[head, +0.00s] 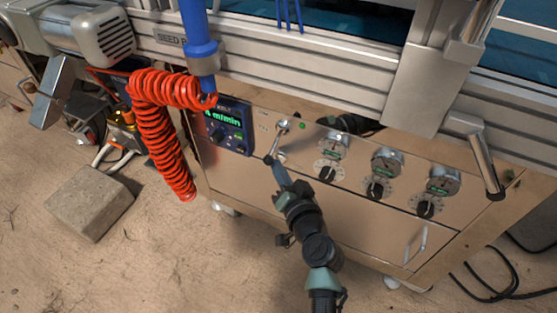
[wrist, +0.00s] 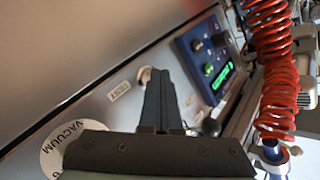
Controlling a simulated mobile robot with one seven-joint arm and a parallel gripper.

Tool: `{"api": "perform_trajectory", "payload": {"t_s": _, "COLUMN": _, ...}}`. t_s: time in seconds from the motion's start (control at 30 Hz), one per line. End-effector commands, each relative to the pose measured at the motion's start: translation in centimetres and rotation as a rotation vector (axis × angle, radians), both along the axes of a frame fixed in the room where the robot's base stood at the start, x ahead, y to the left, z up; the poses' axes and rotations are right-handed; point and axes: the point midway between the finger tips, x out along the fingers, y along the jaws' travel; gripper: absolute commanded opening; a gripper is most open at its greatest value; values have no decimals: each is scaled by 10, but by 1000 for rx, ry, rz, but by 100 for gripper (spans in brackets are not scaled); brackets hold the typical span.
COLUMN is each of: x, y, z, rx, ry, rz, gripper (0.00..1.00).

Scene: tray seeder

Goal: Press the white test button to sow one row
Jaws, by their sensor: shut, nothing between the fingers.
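A small round off-white button (wrist: 144,74) shows in the wrist view on the metal front panel, just left of my fingertips and partly hidden by them. I take it to be the test button; in the head view I cannot make it out. My gripper (wrist: 158,72) is shut and empty, its dark fingers pointing at the panel close to the button. Whether they touch it I cannot tell. In the head view my gripper (head: 275,168) reaches up to the panel below a metal lever (head: 283,126).
The lever's dark ball knob (wrist: 211,127) is right of my fingers in the wrist view. A control box with a green display (head: 225,127) is left of the lever. Gauges with black knobs (head: 375,188) are right. A coiled red hose (head: 165,145) hangs left.

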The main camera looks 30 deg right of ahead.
Motion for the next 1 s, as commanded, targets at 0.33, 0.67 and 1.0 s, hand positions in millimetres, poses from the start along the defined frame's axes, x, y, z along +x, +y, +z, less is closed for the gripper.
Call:
{"api": "perform_trajectory", "payload": {"t_s": 0.33, "x": 1, "y": -2, "z": 0, "rx": 0, "ry": -1, "rz": -2, "gripper": 0}}
{"api": "perform_trajectory", "payload": {"t_s": 0.67, "x": -7, "y": 8, "z": 1, "rx": 0, "ry": 0, "rz": -2, "gripper": 0}}
{"api": "perform_trajectory", "payload": {"t_s": 1.0, "x": -11, "y": 13, "z": 1, "rx": 1, "ry": -1, "rz": -1, "gripper": 0}}
